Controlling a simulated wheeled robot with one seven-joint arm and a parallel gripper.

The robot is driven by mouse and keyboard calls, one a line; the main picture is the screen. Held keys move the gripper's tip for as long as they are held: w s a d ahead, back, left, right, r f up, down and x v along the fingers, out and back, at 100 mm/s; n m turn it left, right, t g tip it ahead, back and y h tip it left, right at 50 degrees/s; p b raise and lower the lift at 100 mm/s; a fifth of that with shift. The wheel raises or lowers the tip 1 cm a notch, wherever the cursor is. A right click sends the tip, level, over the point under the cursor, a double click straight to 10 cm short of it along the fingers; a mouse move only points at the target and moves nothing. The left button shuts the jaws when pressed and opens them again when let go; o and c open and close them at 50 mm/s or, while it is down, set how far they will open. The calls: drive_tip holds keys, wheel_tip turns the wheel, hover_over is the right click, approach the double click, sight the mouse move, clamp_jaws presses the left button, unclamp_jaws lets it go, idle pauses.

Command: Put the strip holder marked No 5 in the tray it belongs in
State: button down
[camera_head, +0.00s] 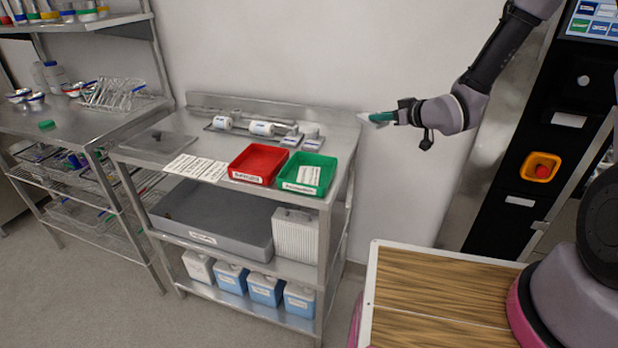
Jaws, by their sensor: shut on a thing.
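My gripper (392,117) is at the right end of the steel bench, above and beyond its right edge. It is shut on a small, pale, flat thing (378,117), which may be the strip holder; it is too small for any number to be read. A red tray (258,164) and a green tray (307,174) stand side by side at the bench's front right. Each has a white front label too small to read. The green tray holds a white paper or card; the red tray looks empty. My gripper is up and to the right of both trays.
Printed sheets (196,167) lie left of the red tray. White bottles and small devices (262,128) lie behind the trays. A steel rack (60,125) with instruments stands at left. A dark cabinet with a screen (595,20) stands at right. The air above the trays looks clear.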

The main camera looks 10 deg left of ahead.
drive_tip(key=s+a+n+g+y, duration=0.2)
drive_tip(key=s+a+n+g, duration=0.2)
drive_tip(key=s+a, duration=0.4)
drive_tip(key=n+g+y, duration=0.1)
drive_tip(key=n+g, duration=0.2)
drive_tip(key=g, duration=0.1)
hover_over(318, 177)
wheel_tip(318, 177, down, 5)
drive_tip(key=shift+s+r, duration=0.1)
drive_tip(key=shift+r, duration=0.05)
drive_tip(key=shift+f, duration=2.6)
drive_tip(key=shift+f, duration=0.25)
drive_tip(key=c, duration=0.9)
unclamp_jaws()
